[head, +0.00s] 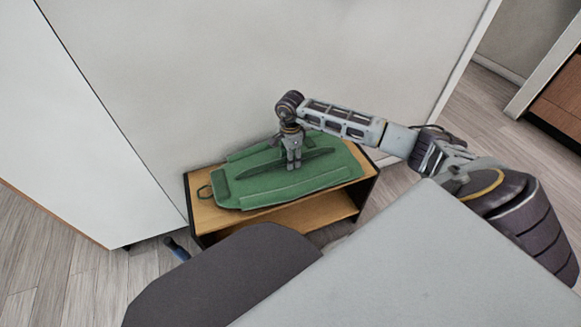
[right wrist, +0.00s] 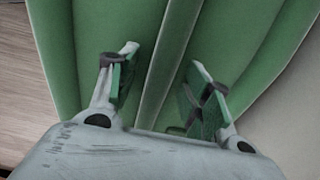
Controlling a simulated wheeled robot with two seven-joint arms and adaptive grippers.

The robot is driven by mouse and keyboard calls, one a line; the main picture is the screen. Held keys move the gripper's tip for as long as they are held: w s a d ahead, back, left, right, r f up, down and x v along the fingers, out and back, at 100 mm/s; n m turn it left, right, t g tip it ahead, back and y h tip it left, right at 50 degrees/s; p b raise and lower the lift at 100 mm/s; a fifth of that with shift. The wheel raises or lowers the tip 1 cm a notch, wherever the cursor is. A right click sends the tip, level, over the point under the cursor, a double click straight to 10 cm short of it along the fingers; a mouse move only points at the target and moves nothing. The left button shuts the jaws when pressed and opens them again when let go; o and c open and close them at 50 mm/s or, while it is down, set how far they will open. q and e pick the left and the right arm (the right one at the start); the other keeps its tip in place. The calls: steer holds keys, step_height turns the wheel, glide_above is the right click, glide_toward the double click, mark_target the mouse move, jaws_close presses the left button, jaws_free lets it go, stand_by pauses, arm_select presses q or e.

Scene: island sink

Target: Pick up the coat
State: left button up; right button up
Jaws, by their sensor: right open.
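The green coat (head: 262,188) lies flat on top of a low wooden shelf unit. It also fills most of the right wrist view (right wrist: 235,40), with a raised fold running between the fingers. My right gripper (head: 293,165) points down at the middle of the coat. In the right wrist view its two fingers (right wrist: 163,90) are apart, one on each side of the fold, very close to the cloth. I cannot tell whether the fingertips touch it.
The shelf unit (head: 204,217) has an open front and stands against a pale wall (head: 250,70). A white panel (head: 80,130) stands at the left. Open floor (head: 470,105) shows at the right.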

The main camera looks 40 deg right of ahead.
steer(key=shift+f, duration=0.1)
jaws_close()
arm_select(q)
steer(key=shift+r, duration=0.1)
arm_select(e)
steer(key=shift+r, duration=0.2)
stand_by(0.4)
steer(key=shift+s+r+p, duration=0.1)
steer(key=shift+r+p, duration=0.2)
steer(key=shift+p, duration=0.05)
step_height(320, 180, up, 6)
steer(key=p, duration=0.2)
steer(key=shift+r+p, duration=0.25)
steer(key=shift+p, duration=0.05)
arm_select(q)
steer(key=s+a+r+g+y+p, duration=0.1)
steer(key=a+r+g+y+p, duration=0.1)
steer(key=r, duration=1)
steer(key=shift+s+a+r+m+g+p, duration=0.2)
steer(key=shift+a+r+m+g+p, duration=0.15)
steer(key=shift+a+p, duration=0.45)
arm_select(e)
steer(key=s+a, duration=0.2)
steer(key=s, duration=0.7)
steer(key=s+a, duration=0.2)
steer(key=s, duration=0.8)
steer(key=shift+a, duration=0.35)
